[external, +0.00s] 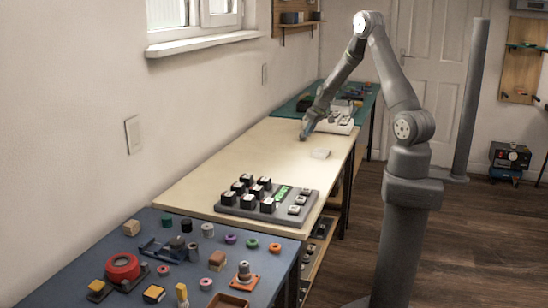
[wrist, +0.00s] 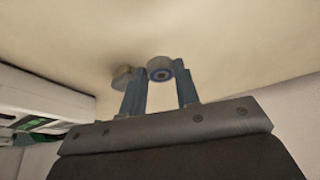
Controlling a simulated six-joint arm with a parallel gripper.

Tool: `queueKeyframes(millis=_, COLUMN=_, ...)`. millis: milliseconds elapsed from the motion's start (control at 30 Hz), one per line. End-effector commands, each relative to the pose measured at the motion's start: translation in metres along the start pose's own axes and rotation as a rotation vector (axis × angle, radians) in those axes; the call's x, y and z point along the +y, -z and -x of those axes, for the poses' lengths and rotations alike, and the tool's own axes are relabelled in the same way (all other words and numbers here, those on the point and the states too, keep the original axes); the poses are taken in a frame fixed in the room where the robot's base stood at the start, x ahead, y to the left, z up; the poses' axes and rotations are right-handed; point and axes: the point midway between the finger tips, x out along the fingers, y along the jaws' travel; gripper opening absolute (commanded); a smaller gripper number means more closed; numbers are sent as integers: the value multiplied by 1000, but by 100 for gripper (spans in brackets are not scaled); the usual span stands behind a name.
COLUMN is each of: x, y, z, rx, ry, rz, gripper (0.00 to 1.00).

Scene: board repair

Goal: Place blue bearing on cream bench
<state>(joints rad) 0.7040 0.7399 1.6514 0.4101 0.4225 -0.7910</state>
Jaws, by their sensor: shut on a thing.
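My gripper (external: 304,136) is over the far part of the cream bench (external: 240,155), low and close to the surface. In the wrist view its two blue fingers are shut on a small round grey piece with a blue ring at its middle, the blue bearing (wrist: 159,70). The bearing sits between the fingertips, with the cream bench top (wrist: 230,40) behind it. I cannot tell whether it touches the bench. In the external view the bearing is too small to make out.
A tan-grey round piece (wrist: 122,76) shows beside the left finger. A white unit (external: 340,123) stands right of my gripper. A grey board with several blocks (external: 232,208) is at the near end. The bench middle is clear.

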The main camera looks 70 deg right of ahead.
Motion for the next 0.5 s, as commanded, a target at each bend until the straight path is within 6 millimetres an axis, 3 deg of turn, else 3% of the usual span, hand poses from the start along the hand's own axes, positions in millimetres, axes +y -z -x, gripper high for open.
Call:
queueKeyframes(millis=100, x=-15, y=10, z=-18, rx=0, ry=1, rz=2, gripper=6)
queueKeyframes(millis=267, x=-23, y=17, z=-29, rx=1, ry=0, rz=0, gripper=6)
queueKeyframes(millis=500, x=-24, y=7, z=-52, rx=-3, ry=1, rz=-2, gripper=6)
